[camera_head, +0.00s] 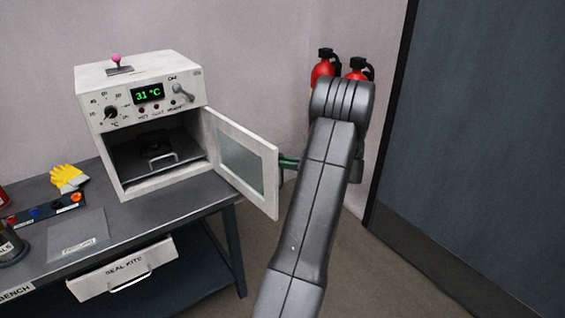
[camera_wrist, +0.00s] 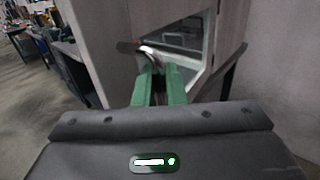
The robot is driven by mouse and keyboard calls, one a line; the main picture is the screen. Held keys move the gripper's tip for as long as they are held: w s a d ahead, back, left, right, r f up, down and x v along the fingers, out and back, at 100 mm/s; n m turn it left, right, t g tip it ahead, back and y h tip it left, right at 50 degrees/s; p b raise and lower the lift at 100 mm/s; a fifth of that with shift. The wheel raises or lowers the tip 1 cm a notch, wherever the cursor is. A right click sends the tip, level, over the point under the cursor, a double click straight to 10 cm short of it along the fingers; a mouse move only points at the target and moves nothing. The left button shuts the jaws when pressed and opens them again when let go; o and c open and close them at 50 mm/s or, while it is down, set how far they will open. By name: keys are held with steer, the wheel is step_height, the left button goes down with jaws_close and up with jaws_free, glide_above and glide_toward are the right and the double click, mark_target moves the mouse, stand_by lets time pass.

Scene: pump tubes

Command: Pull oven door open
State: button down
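The white oven (camera_head: 140,110) stands on the bench with its door (camera_head: 245,165) swung wide open to the right, its window facing the oven's front. The cavity is exposed, with a tray with a metal handle (camera_head: 160,158) inside. My gripper's green fingers (camera_head: 288,160) are at the far side of the door, partly hidden by the door and my arm. In the wrist view the green fingers (camera_wrist: 160,82) are close together on the curved metal door handle (camera_wrist: 150,55), which shows at their tips.
Two red fire extinguishers (camera_head: 323,68) are behind my arm by the wall. A dark door (camera_head: 480,140) stands at the right. The bench (camera_head: 150,232) holds yellow gloves (camera_head: 68,178), and a seal kits drawer (camera_head: 122,270) is below. The floor right of the bench is clear.

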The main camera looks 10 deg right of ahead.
steer(key=c, duration=1.6)
jaws_free()
steer(key=shift+w+a, duration=0.1)
steer(key=shift+a, duration=0.1)
steer(key=shift+d, duration=0.15)
steer(key=b+v, duration=0.1)
steer(key=v, duration=1.2)
steer(key=shift+s+d, duration=0.2)
steer(key=shift+d, duration=0.05)
